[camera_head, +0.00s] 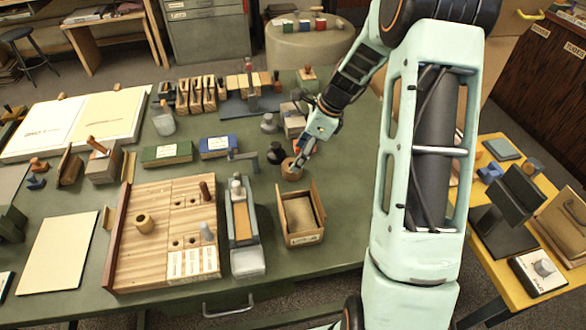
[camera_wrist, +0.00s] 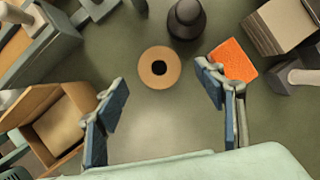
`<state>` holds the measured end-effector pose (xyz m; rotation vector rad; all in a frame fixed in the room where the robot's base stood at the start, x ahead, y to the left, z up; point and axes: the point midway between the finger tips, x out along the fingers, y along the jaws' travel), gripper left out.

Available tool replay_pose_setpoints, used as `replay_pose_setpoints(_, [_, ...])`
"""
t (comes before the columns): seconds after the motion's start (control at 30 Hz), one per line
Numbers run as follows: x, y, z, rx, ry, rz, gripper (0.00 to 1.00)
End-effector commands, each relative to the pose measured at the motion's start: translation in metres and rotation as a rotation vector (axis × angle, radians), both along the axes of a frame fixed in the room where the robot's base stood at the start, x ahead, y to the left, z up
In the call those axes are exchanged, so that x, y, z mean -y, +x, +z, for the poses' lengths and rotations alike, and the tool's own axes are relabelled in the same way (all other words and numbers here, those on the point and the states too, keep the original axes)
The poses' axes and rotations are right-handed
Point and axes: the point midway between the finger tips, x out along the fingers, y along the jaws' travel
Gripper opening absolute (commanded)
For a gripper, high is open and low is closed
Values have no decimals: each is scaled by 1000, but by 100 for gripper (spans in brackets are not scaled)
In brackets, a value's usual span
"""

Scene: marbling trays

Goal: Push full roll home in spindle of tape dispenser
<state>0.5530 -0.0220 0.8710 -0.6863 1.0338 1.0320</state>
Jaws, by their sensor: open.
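A tan round roll (camera_wrist: 159,82) with a dark centre hole lies flat on the green table in the wrist view. In the head view the roll (camera_head: 291,171) shows just below my gripper (camera_head: 303,158). My gripper (camera_wrist: 158,108) is open in the wrist view, its two blue-padded fingers wide apart with nothing between them. The roll appears ahead of the gap between the fingertips, apart from both. I cannot tell for certain which object is the tape dispenser; a grey bracket-like piece (camera_head: 245,157) stands left of the roll.
A black knobbed object (camera_wrist: 187,20) stands close to the roll. An orange square (camera_wrist: 233,60) lies by the right finger. An open wooden box (camera_head: 300,239) and a grey long tray (camera_head: 231,226) stand nearer the table's front.

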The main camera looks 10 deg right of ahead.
Motion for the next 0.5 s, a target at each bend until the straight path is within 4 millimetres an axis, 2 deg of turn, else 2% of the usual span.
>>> replay_pose_setpoints(0.17, [-5,1,-13,-1,1,2,64])
replay_pose_setpoints(0.4, [-18,5,-45,-1,-1,3,64])
replay_pose_setpoints(0.5, [-20,7,-51,1,-1,3,64])
